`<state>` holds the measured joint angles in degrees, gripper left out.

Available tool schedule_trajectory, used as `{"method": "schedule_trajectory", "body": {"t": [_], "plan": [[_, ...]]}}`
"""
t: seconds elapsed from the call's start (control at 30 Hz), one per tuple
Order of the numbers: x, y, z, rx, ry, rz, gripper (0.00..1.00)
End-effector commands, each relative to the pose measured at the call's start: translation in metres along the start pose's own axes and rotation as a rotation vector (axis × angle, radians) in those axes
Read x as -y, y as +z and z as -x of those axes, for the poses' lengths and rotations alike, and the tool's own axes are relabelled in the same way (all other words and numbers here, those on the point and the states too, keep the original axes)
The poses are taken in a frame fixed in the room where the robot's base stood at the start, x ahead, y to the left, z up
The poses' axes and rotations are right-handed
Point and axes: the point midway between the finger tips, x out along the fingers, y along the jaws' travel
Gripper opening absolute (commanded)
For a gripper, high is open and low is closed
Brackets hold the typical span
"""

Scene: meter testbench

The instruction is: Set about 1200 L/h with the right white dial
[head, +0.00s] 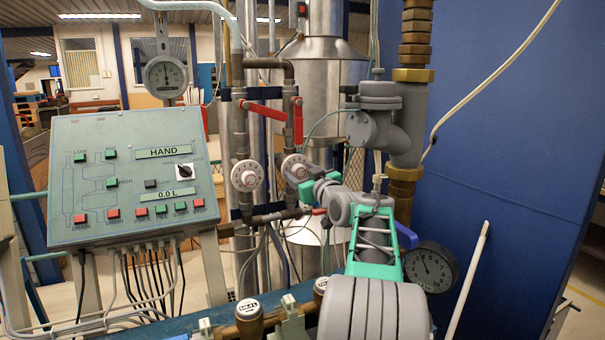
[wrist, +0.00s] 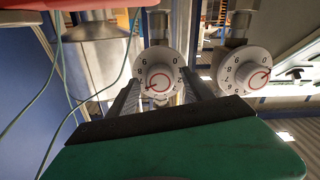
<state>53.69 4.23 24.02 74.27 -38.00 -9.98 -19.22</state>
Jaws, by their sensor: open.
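The right white dial (head: 293,168) is round and numbered, on a vertical pipe. In the wrist view it is the dial on the left (wrist: 160,66), with a red ring and a red mark toward the lower left. My gripper (head: 310,183) is open in front of it. In the wrist view its two dark fingers (wrist: 163,88) point toward the dial, one at each side of its lower part; I cannot tell whether they touch it. The left white dial (head: 247,175) also shows at the right of the wrist view (wrist: 244,72).
Red valve levers (head: 262,108) sit above the dials. A control panel (head: 130,175) at left reads HAND and 0.0 L. A round gauge (head: 166,77) stands above it; another gauge (head: 431,267) is at lower right. Thick pipes (head: 410,120) are at right.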

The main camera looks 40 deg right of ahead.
Motion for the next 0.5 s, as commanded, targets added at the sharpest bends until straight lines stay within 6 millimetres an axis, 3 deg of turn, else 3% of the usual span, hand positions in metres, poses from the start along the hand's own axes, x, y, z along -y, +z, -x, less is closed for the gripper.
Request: {"method": "schedule_trajectory", "body": {"t": [0.1,0.5], "plan": [[0.0,0.0005,0.0003,0.0,0.0,0.0,0.59],[0.0,0.0007,0.0006,0.001,0.0,-0.001,0.27]]}}
